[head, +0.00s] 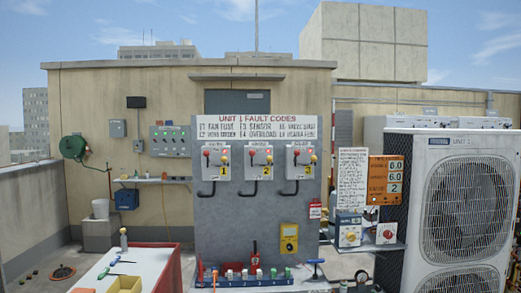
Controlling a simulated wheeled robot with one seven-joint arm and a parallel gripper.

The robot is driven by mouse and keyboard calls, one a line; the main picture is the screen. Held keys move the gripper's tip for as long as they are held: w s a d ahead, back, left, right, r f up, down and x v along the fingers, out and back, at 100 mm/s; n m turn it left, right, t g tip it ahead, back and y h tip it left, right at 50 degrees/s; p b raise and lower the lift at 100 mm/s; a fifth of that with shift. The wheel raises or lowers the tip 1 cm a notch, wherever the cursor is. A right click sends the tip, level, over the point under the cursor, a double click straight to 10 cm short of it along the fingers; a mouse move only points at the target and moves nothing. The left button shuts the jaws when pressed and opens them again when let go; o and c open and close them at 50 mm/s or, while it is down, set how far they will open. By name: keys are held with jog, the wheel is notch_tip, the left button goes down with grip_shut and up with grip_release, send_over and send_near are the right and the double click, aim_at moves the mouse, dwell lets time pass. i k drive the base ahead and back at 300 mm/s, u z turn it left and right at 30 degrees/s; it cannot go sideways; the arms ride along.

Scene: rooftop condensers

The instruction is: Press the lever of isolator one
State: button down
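Isolator one (215,164) is a light grey box with a yellow "1" label, mounted at the upper left of a grey panel (240,225). A small red knob (206,153) shows on its front left, with another small red part on its right; which one is the lever is too small to tell. Isolator two (259,163) and isolator three (299,161) are similar boxes to its right on the same panel. Cables loop below the boxes. My gripper is not in view.
A white-topped red table (140,262) stands front left with tools. A rack (245,281) of coloured items sits below the panel. A shelf (365,246) with dials and a large condenser (460,210) stand at right. A fault-code sign (257,126) tops the panel.

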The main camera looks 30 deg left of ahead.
aim_at(206, 154)
jog(key=u, duration=0.15)
jog(key=i, duration=0.3)
jog(key=u, duration=0.9)
jog(key=i, duration=1.65)
jog(key=u, duration=1.8)
jog(key=i, duration=0.75)
jog(key=u, duration=0.9)
